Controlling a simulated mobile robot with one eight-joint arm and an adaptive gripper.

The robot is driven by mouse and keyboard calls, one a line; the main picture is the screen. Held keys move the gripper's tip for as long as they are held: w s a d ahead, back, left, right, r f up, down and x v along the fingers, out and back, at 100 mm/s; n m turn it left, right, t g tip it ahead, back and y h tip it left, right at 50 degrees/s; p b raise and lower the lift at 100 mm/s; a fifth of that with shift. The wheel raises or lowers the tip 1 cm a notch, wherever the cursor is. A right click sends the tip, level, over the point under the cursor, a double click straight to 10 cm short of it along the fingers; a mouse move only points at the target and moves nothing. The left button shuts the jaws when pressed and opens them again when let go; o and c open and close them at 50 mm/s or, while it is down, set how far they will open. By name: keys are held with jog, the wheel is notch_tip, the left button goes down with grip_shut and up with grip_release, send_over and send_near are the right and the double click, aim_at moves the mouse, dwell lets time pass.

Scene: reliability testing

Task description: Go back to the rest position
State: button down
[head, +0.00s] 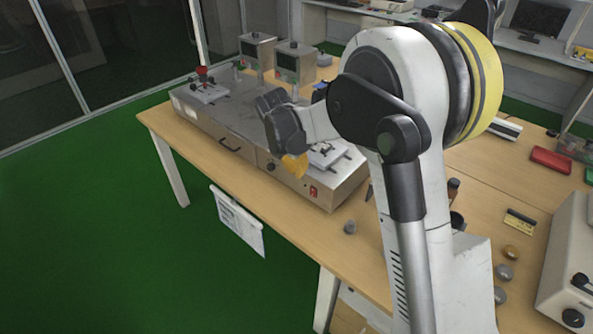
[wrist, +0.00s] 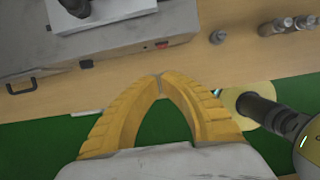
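My gripper (wrist: 158,78) shows in the wrist view with its two yellow ribbed fingers meeting at the tips. Nothing shows between them. In the head view, the yellow fingertips (head: 295,167) are in front of the metal test machine (head: 235,140), seen against its front side. My arm is folded at the elbow and fills the middle right of the head view. It hides part of the table behind it. The wrist view looks down on the front edge of the wooden table, with the machine at the upper left.
The wooden table (head: 186,150) carries two small display boxes (head: 295,65) behind the machine. A small grey cylinder (head: 349,227) stands near the front edge. A red case (head: 551,160) and a white instrument (head: 573,255) are at the right. The green floor (head: 90,240) at the left is clear.

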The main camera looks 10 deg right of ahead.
jog(key=s+d+r+m+t+y, duration=0.2)
jog(key=s+d+r+m, duration=0.1)
jog(key=s+r+m, duration=1.1)
jog(key=s+f+m+t, duration=0.1)
jog(key=s+m+t, duration=0.2)
jog(key=s+m, duration=0.8)
jog(key=s+d, duration=0.1)
jog(key=s, duration=0.3)
jog(key=shift+f+y, duration=0.15)
jog(key=shift+y, duration=0.25)
